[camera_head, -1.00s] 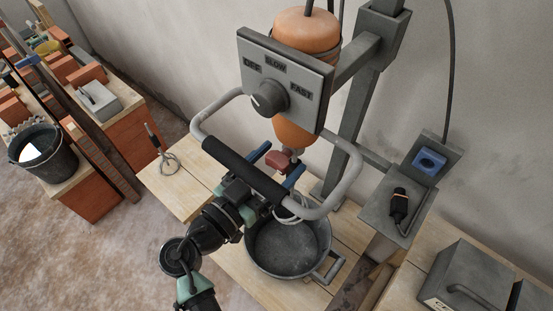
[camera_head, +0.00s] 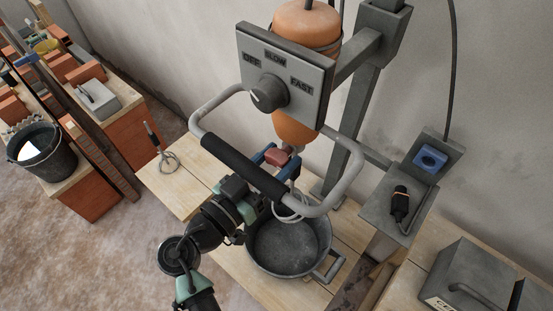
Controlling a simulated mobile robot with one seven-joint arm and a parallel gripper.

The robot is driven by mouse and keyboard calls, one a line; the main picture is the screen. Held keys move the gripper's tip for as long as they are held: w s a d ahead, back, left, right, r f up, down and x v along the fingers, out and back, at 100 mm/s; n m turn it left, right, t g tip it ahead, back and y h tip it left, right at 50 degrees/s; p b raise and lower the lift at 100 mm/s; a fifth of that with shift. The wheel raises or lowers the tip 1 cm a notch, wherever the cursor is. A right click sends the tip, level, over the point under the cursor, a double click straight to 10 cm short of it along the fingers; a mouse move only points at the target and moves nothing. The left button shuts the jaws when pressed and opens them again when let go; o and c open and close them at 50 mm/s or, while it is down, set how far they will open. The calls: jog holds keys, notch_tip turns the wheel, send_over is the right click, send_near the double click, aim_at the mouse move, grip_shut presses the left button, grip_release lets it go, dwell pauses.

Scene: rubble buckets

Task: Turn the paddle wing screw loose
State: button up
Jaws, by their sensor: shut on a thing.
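The paddle wing screw (camera_head: 277,158) is a small reddish piece on the mixer's chuck, below the orange mixer motor (camera_head: 296,128). My gripper (camera_head: 280,160) has two blue fingers and is shut on the wing screw. The fingers come up from the lower left, behind the black handle grip, which hides part of the gripper. The mixing paddle (camera_head: 290,207) hangs under the chuck, its wire loops at the mouth of the grey bucket (camera_head: 287,247). Whether the screw is loose cannot be told.
The mixer's handle bar (camera_head: 345,180) loops around in front of my gripper. A control box (camera_head: 284,78) with a dial sits above it. A loose whisk (camera_head: 165,155) lies on the bench at left. A grey stand, blue socket (camera_head: 430,159) and plug (camera_head: 399,204) are at right.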

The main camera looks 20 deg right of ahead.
jog(key=n+b, duration=0.1)
jog(key=n, duration=0.5)
dwell(0.6)
jog(key=o, duration=1.4)
jog(key=shift+c, duration=0.2)
jog(key=b+v, duration=0.4)
jog(key=v, duration=0.9)
